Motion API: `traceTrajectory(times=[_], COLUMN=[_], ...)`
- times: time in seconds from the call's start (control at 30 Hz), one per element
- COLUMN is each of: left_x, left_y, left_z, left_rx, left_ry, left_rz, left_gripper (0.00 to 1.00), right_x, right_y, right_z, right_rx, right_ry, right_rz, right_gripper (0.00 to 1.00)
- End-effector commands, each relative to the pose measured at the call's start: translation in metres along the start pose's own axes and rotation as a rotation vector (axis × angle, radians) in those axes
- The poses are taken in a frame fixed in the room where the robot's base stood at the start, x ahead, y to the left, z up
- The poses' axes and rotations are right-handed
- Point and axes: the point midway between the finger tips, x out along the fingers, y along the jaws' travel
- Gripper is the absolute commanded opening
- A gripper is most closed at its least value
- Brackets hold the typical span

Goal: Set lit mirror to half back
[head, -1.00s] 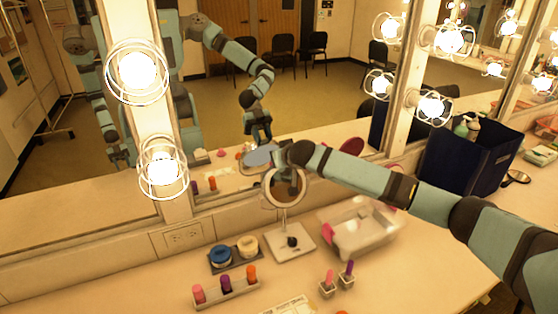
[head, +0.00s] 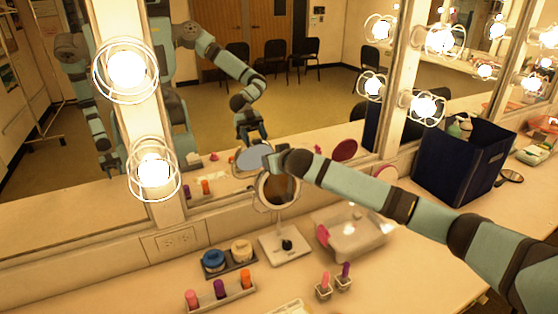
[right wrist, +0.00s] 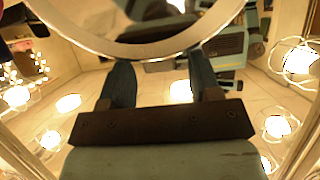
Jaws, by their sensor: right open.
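The round mirror (head: 278,188) with a pale ring rim stands on a thin stem above a square white base (head: 285,248) on the counter. In the head view my right gripper (head: 275,160) is at its upper rim. In the right wrist view the mirror's curved rim (right wrist: 135,48) crosses the top of the picture, beyond the fingers of my open right gripper (right wrist: 162,78). The fingers stand apart with nothing clearly between them; I cannot tell whether they touch the rim. The exact tilt is hard to read. My left gripper shows directly in neither view.
A clear lidded box (head: 352,233) stands right of the mirror base. Several lipsticks (head: 219,289) and two round jars (head: 228,257) stand in front and left. A dark blue bin (head: 462,165) is farther right. The wall mirror (head: 250,90) and lit bulbs (head: 153,172) rise behind.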

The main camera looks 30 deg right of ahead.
Motion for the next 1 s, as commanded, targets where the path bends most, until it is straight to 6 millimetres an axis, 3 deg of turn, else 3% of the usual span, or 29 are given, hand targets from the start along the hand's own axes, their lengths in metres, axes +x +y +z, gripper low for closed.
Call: traceTrajectory(times=[0.17, 0.6, 0.8, 1.0], left_x=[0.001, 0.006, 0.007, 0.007], left_y=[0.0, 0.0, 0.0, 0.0], left_z=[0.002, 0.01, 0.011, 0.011], left_rx=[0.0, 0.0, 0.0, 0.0], left_ry=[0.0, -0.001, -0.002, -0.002], left_rz=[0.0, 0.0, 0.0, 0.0], left_gripper=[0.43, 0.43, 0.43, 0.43], right_x=[-0.019, -0.113, -0.134, -0.137], right_y=[0.0, 0.0, 0.0, 0.0], right_z=[0.002, 0.002, 0.001, 0.0], right_rx=[0.0, -0.001, 0.0, 0.0], right_ry=[0.0, 0.0, 0.0, 0.0], right_rz=[-0.002, 0.0, -0.001, 0.0], right_gripper=[0.57, 0.57, 0.57, 0.57])
